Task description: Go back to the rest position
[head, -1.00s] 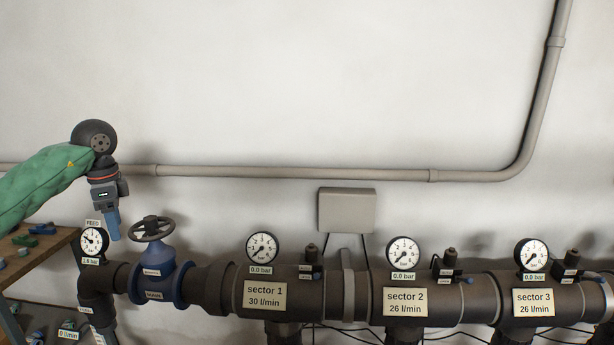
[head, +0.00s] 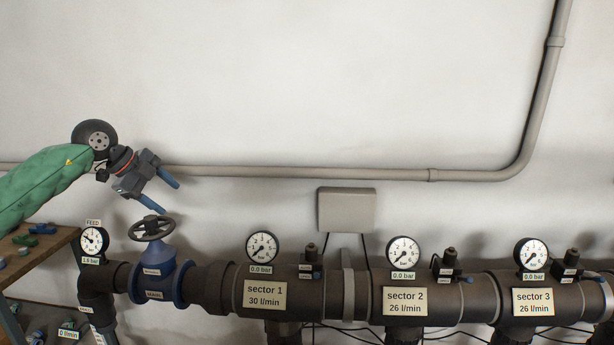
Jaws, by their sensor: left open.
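My left gripper (head: 161,191) hangs in the air above the black handwheel (head: 151,228) of the blue valve (head: 158,272). It is open and empty, with its two blue fingers apart and tilted down to the right. The fingers look clear of the handwheel, though the depth gap is hard to judge. My left arm in its green sleeve comes in from the left edge. My right gripper is not in view.
The dark manifold pipe (head: 338,296) runs along the bottom with gauges and sector labels. The feed gauge (head: 93,240) stands left of the valve. A wooden shelf (head: 50,250) with small parts is at lower left.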

